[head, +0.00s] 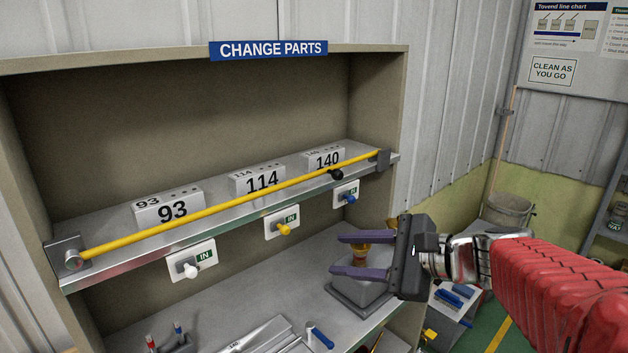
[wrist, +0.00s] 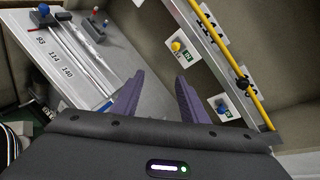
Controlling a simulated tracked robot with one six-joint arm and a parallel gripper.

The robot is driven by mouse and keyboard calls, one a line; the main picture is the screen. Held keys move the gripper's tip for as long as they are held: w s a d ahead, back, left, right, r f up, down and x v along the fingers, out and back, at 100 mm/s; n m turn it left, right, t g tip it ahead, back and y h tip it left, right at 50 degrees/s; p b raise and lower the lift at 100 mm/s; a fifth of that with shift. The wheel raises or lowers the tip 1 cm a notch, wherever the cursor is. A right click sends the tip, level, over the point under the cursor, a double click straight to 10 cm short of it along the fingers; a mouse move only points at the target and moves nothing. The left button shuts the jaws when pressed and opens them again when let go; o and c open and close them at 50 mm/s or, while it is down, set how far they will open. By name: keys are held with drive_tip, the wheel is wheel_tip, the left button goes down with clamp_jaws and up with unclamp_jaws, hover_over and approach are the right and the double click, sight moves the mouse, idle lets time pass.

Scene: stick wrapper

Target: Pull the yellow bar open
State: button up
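The yellow bar (head: 222,204) runs across the front of the upper shelf, from a round pivot on a plate at the left to a dark bracket (head: 383,159) at the right. A black knob (head: 336,174) sits on it near the right end. The bar and knob (wrist: 243,82) also show at the right of the wrist view. My gripper (head: 338,255) is open and empty, its two purple fingers apart. It is below and in front of the bar's right end, not touching it. The fingers (wrist: 158,98) also show in the wrist view.
Blocks 93 (head: 170,209), 114 (head: 262,180) and 140 (head: 324,160) stand behind the bar. White, yellow and blue knobs on IN plates (head: 192,260) sit below the shelf. A grey block with a brass-coloured piece (head: 360,285) stands on the lower surface by my fingers.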

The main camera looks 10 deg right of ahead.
sight(341, 177)
drive_tip(key=w+d+r+m+t, duration=0.5)
drive_tip(key=w+d+r+m, duration=0.1)
drive_tip(key=d, duration=0.4)
drive_tip(key=shift+w+d+r+m+t, duration=0.2)
drive_tip(key=shift+d+r+m+t, duration=0.2)
drive_tip(key=shift+m, duration=0.1)
drive_tip(key=shift+a+f, duration=0.1)
drive_tip(key=x, duration=1.3)
drive_tip(key=shift+w+a, duration=0.2)
drive_tip(key=shift+w, duration=0.15)
drive_tip(key=shift+c, duration=0.5)
clamp_jaws()
